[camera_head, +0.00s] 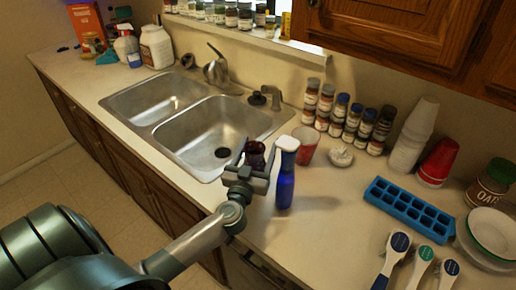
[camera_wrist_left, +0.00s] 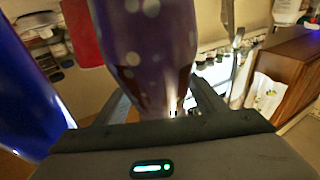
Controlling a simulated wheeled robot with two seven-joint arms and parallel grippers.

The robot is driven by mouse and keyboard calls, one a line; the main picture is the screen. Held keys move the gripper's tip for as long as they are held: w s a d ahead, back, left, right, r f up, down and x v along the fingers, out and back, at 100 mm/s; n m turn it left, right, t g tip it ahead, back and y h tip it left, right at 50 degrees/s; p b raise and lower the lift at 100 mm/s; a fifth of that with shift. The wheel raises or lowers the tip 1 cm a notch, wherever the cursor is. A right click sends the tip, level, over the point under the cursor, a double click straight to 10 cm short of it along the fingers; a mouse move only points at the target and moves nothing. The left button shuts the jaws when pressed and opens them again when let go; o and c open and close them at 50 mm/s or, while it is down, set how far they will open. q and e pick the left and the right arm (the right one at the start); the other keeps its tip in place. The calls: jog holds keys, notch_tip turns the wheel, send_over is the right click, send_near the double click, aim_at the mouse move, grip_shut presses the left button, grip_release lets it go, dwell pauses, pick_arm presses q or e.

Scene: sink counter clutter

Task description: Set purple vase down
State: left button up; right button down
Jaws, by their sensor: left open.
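The purple vase (camera_head: 254,152) shows as a small dark shape by the front right corner of the sink. In the left wrist view the vase (camera_wrist_left: 150,45) is large, purple with pale dots, and narrows towards the gripper. My left gripper (camera_head: 257,162) is open, with its fingers on either side of the vase. The gripper hides the vase's lower part in the head view, so I cannot tell whether it rests on the counter (camera_head: 330,215). My right gripper is in neither view.
A blue bottle with a white top (camera_head: 285,180) stands close to the right of my left gripper. A red cup (camera_head: 306,146) is behind it. The double sink (camera_head: 215,135) lies behind and left. A blue ice tray (camera_head: 408,208) lies farther right, with bare counter between.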

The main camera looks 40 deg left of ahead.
aim_at(252, 165)
pick_arm(q)
jog(key=b+v, duration=0.2)
jog(key=v, duration=0.9)
jog(key=shift+s+d, duration=0.2)
jog(key=shift+s, duration=0.25)
